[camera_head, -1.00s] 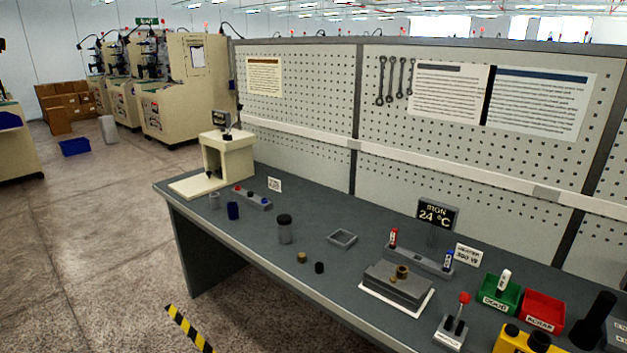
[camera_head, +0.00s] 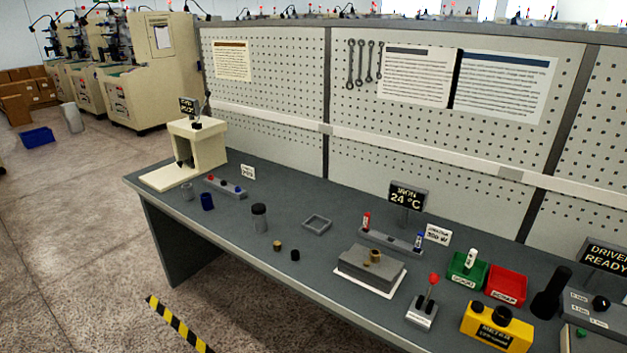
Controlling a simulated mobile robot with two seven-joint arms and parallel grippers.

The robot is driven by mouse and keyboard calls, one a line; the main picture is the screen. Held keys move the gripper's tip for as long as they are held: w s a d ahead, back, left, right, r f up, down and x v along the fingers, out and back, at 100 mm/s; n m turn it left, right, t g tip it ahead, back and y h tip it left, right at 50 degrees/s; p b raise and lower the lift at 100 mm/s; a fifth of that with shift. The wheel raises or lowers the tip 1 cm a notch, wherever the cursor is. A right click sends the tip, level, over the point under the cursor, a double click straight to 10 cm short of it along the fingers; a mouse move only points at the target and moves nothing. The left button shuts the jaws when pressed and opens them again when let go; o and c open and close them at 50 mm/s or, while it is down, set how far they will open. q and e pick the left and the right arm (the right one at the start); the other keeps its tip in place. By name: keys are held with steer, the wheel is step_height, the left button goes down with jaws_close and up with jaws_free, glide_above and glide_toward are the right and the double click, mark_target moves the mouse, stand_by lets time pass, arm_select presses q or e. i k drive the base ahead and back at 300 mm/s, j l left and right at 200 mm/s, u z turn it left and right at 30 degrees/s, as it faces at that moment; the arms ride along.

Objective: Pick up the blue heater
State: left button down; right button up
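A similar red cylinder (camera_head: 366,221) stands at the rack's left end. A white sign (camera_head: 438,235) beside the rack seems to read 300 W. Neither of my grippers is in view.
In front of the rack is a grey block on a white base (camera_head: 368,283). A red-knobbed lever (camera_head: 431,285), green bin (camera_head: 464,279), red bin (camera_head: 506,285) and yellow box (camera_head: 497,327) stand to the right.

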mark_target(421, 234)
steer(key=i+l+z, duration=0.1)
steer(key=l+z, duration=0.15)
steer(key=z, duration=0.15)
steer(key=i+l+z, duration=0.15)
steer(key=z, duration=0.3)
